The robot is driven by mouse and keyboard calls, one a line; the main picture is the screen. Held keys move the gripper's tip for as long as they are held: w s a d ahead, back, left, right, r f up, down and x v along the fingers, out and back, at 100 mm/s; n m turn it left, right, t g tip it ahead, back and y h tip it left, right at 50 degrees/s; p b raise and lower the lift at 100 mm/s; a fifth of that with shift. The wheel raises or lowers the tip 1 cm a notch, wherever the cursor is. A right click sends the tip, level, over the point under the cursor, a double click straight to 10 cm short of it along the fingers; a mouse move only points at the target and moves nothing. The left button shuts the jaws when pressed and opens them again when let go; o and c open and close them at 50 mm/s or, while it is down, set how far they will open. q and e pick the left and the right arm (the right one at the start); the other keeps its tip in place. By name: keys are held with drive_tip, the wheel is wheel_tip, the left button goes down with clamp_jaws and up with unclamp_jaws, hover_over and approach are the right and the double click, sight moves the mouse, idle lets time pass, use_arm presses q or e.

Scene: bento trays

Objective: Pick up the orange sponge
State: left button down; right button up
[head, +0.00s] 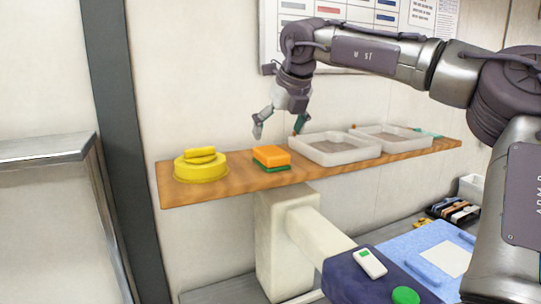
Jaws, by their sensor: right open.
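The orange sponge (271,155) with a green underside lies on the wooden shelf (226,191), between a yellow round object and two pale trays. My right gripper (279,128) is open and empty, pointing down above the shelf. One finger is above the sponge's left part and the other is to the right of the sponge, near the trays. The fingertips appear higher than the sponge, with a gap between. My left gripper is not in view.
A yellow round container (201,170) stands left of the sponge. Two shallow pale trays (338,158) (391,145) stand to the right. The wall is close behind the shelf. Below are a blue case (423,241) and a white device (369,262).

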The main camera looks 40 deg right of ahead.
sight(272, 151)
drive_tip(key=shift+x, duration=0.8)
drive_tip(key=shift+w+d+f, duration=0.1)
drive_tip(key=shift+w+f, duration=0.15)
drive_tip(key=shift+w, duration=0.05)
drive_tip(key=shift+w+f+p, duration=0.25)
drive_tip(key=shift+f+p, duration=0.15)
drive_tip(key=shift+p, duration=0.1)
drive_tip(key=p+x, duration=0.1)
drive_tip(key=x, duration=0.2)
drive_tip(key=shift+w+d+f+p, duration=0.15)
drive_tip(key=shift+f+p, duration=0.1)
drive_tip(key=shift+p, duration=0.05)
drive_tip(key=shift+w+d+f, duration=0.1)
drive_tip(key=shift+w+f, duration=0.15)
drive_tip(key=shift+f, duration=0.15)
drive_tip(key=shift+s, duration=0.1)
drive_tip(key=shift+c, duration=0.4)
drive_tip(key=shift+r, duration=0.1)
drive_tip(key=shift+c, duration=1.4)
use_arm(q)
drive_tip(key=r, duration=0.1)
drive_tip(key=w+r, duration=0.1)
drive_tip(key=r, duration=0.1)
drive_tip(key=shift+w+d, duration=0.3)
use_arm(e)
drive_tip(key=c, duration=0.7)
